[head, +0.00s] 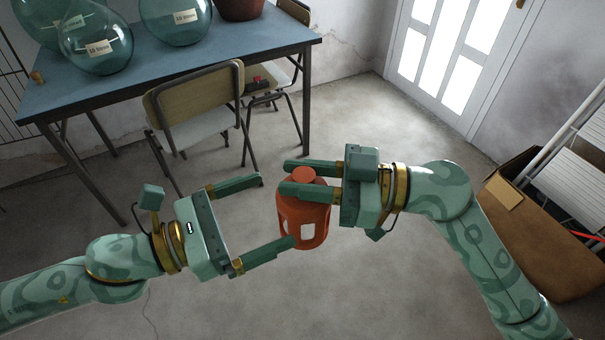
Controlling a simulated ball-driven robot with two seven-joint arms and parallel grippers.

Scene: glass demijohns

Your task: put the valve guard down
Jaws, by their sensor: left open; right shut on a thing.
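The valve guard (305,217) is an orange-red, cup-like part with window openings in its side and a round knob on top. It is upright in mid-air near the middle of the head view. My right gripper (288,177) comes from the right and is shut on its upper part, just below the knob. My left gripper (277,211) is open to the left of the guard, its fingers spread wide. Its lower fingertip overlaps the guard's lower left edge in the picture; I cannot tell whether it touches.
A blue table (180,72) at the upper left bears several glass demijohns (96,40) and a terracotta pot (240,8). A chair (200,100) stands at its front. A cardboard box (545,245) is at the right. The concrete floor (390,115) is clear towards the door (450,50).

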